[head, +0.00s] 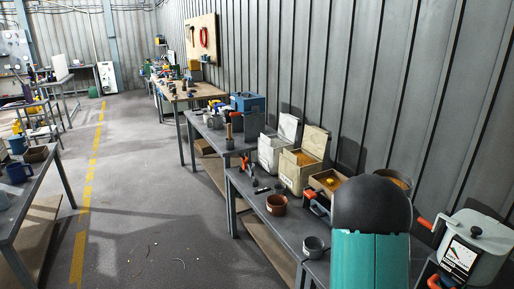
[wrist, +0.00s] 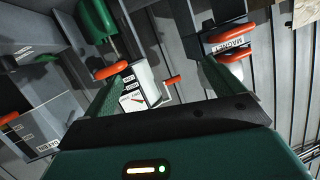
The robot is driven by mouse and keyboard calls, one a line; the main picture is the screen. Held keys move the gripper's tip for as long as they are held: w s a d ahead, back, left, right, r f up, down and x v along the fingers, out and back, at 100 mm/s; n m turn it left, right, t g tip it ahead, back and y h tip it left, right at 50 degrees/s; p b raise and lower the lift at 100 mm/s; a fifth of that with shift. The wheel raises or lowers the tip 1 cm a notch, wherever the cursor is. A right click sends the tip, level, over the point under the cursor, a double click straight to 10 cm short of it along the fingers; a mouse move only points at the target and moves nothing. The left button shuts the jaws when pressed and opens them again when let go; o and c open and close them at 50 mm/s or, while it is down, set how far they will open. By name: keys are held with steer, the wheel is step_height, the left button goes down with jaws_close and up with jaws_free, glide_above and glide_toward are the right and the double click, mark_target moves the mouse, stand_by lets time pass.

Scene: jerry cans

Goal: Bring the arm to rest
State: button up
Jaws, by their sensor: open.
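The gripper itself cannot be made out in the head view.
A pale device with a dial (head: 462,255) stands right of my arm. A brown pot (head: 276,204), a grey mug (head: 314,247) and open boxes (head: 301,170) are on the bench. A corrugated wall (head: 400,90) rises behind. The floor aisle (head: 140,190) is mostly clear.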

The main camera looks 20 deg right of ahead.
steer(key=w+a+r+n+t+y, duration=0.1)
steer(key=w+a+r+n+y, duration=0.15)
steer(key=a+r+y, duration=0.4)
steer(key=w+a+r+n+t+y, duration=0.1)
steer(key=w+a+r+n+t, duration=0.2)
steer(key=a, duration=0.6)
steer(key=w+a+r+n+y, duration=0.25)
steer(key=w+a+r, duration=0.2)
steer(key=a, duration=0.25)
steer(key=s+a+r+n+g+y, duration=0.2)
steer(key=s+a+r+n, duration=0.1)
steer(key=s+a, duration=0.4)
steer(key=s+a+r+n+g+y, duration=0.1)
steer(key=s+a+r+n, duration=0.3)
steer(key=s, duration=0.6)
steer(key=a+r+g, duration=0.1)
steer(key=a+r, duration=0.1)
steer(key=a, duration=0.1)
steer(key=shift+a+r+n+y, duration=0.25)
steer(key=shift+a+n+y, duration=0.05)
steer(key=shift+a+y, duration=0.1)
